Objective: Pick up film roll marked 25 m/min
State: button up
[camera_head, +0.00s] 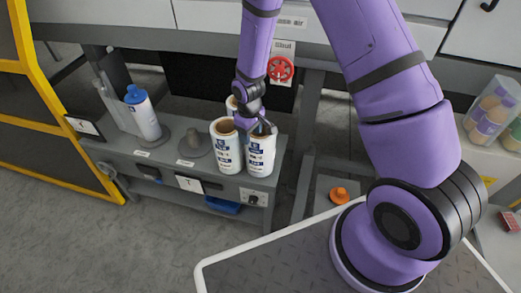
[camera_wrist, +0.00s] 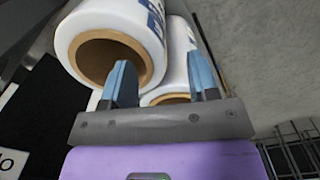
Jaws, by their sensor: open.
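Three white film rolls with brown cores and dark blue print stand upright together on a grey shelf (camera_head: 185,130). One is at the front left (camera_head: 228,158), one at the front right (camera_head: 260,160), and one behind (camera_head: 231,103), partly hidden. The print is too small to tell which is marked 25 m/min. My gripper (camera_head: 256,128) is over the top of the front right roll. In the wrist view my gripper (camera_wrist: 163,82) is open, with one roll (camera_wrist: 178,45) partly between its blue-grey fingers. Another roll (camera_wrist: 112,18) is close beside the left finger. I cannot tell whether the fingers touch either.
A white bottle with a blue cap (camera_head: 143,115) stands on the shelf's left. An empty round holder (camera_head: 193,144) lies between it and the rolls. A red handwheel (camera_head: 281,69) is behind. A yellow frame (camera_head: 55,95) stands left; a clear jar (camera_head: 491,105) is right.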

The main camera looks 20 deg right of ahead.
aim_at(260, 150)
jog(key=shift+w+d+f, duration=0.1)
jog(key=shift+f, duration=1.35)
jog(key=shift+w+d+f, duration=0.1)
jog(key=shift+f, duration=1.35)
grip_shut()
